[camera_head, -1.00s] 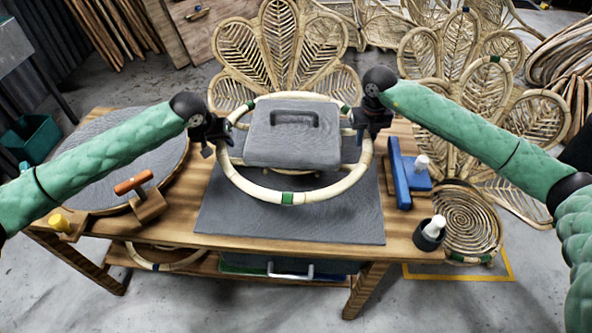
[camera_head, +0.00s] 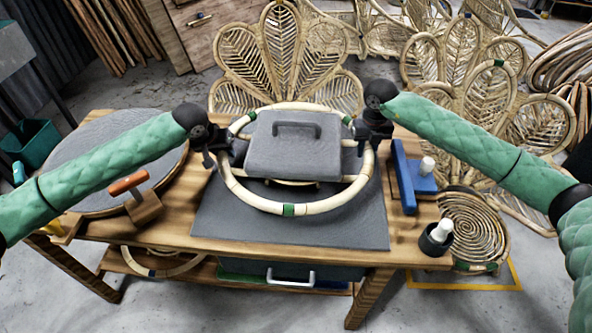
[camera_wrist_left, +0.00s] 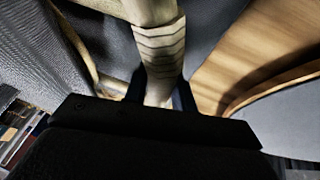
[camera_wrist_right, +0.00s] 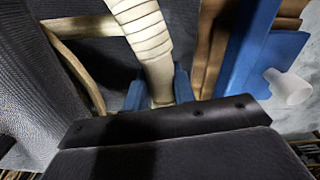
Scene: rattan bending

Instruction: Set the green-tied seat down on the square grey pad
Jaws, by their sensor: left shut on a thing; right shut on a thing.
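The green-tied seat is a round pale rattan ring (camera_head: 329,202) with green ties on its rim. It is level over the square grey pad (camera_head: 318,233), apparently a little above it; I cannot tell whether any part touches. A grey block with a handle (camera_head: 297,155) sits within the ring. My left gripper (camera_head: 222,150) is shut on the ring's left side, and the rim also shows in the left wrist view (camera_wrist_left: 160,50). My right gripper (camera_head: 364,133) is shut on the right side, where the right wrist view shows the wrapped rim (camera_wrist_right: 146,35).
A round grey disc (camera_head: 90,165) and an orange-handled wooden tool (camera_head: 142,203) are left on the wooden table (camera_head: 225,250). A blue tool (camera_head: 404,178) and a dark cup with a white bottle (camera_head: 436,238) are right. Rattan chair backs (camera_head: 290,60) stand behind.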

